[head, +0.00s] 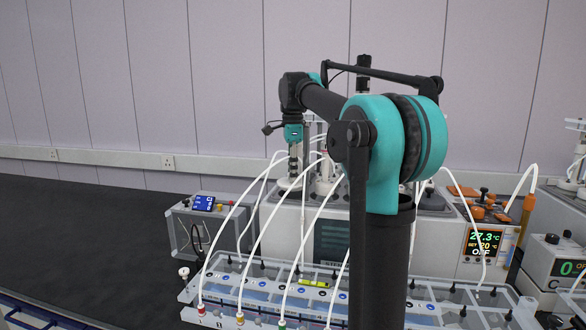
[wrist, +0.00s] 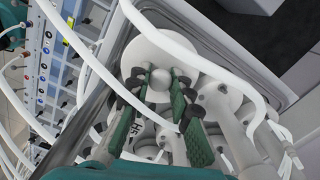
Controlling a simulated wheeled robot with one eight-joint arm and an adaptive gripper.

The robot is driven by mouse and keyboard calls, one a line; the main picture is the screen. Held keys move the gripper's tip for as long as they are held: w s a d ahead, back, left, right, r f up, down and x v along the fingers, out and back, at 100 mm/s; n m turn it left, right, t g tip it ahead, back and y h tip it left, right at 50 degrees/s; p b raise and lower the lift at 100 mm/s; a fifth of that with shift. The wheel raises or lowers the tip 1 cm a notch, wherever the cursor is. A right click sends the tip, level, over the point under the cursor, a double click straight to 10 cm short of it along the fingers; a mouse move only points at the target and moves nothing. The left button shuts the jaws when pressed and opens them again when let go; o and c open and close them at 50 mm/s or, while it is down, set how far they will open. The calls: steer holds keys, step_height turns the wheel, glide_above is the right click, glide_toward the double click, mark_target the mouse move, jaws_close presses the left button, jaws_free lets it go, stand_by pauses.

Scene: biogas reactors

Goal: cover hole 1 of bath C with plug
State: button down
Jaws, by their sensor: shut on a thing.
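My gripper (head: 294,165) points down above the left part of the middle bath. In the wrist view its green-padded fingers (wrist: 165,88) are closed around a pale round piece (wrist: 160,72), in front of a white disc (wrist: 168,50). I cannot tell whether the piece is the plug, or whether piece and disc are joined. A grey unit at the right edge, with a green-digit display and what looks like a letter C (head: 553,282), may be bath C. Its top is partly cut off by the frame, and I cannot make out hole 1.
White tubes (head: 252,240) arch from the front rack (head: 235,290) toward the baths. A small grey box (head: 205,215) stands left. The dark bench (head: 85,235) is clear at left.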

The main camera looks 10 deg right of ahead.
steer(key=shift+f, duration=1.4)
steer(key=c, duration=1.3)
jaws_free()
steer(key=shift+r, duration=0.1)
step_height(320, 180, up, 11)
steer(key=shift+f, duration=0.2)
steer(key=shift+r, duration=0.6)
